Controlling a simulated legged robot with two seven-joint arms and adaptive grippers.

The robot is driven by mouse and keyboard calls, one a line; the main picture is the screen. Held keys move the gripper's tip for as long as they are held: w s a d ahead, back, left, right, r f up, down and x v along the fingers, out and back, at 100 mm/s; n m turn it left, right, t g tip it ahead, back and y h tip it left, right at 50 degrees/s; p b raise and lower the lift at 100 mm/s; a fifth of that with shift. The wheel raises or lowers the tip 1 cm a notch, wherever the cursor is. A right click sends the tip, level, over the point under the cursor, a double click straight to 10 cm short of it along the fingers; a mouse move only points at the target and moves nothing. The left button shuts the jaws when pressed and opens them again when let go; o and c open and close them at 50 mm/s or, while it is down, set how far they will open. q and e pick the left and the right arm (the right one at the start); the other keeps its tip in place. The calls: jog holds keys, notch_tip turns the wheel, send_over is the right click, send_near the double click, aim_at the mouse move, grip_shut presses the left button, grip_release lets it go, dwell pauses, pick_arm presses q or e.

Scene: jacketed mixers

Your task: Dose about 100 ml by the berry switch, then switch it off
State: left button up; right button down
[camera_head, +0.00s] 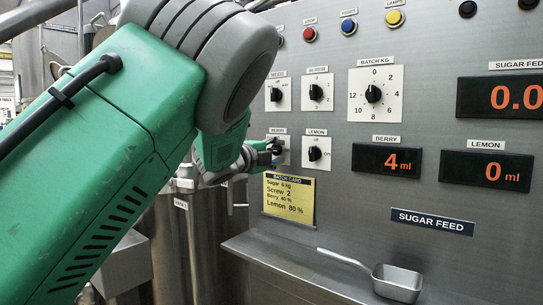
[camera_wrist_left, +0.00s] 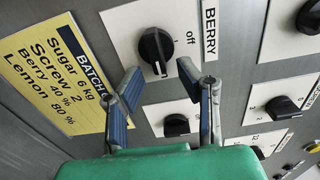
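The berry switch is a black knob (camera_wrist_left: 155,48) on a white plate with an "off" mark and a BERRY label (camera_wrist_left: 209,30). My left gripper (camera_wrist_left: 159,68) is open, its two blue-padded fingertips apart on either side of the knob's near end; I cannot tell whether they touch it. In the head view my left gripper (camera_head: 270,149) covers most of the switch plate. The knob's long grip points toward the gripper in the wrist view, away from the BERRY label's line. The berry display (camera_head: 387,162) reads 4 ml. My right gripper is not in view.
The lemon switch (camera_head: 314,153) sits just right of the berry switch, and the lemon display (camera_head: 486,171) reads 0 ml. A yellow batch card (camera_head: 289,197) hangs below. A metal scoop (camera_head: 397,282) rests on the ledge. Mode, screw and batch knobs are above.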

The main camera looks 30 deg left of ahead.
pick_arm(q)
jog(key=s, duration=1.1)
jog(key=shift+s+a, duration=0.2)
jog(key=shift+a, duration=0.15)
jog(key=shift+a+f, duration=0.1)
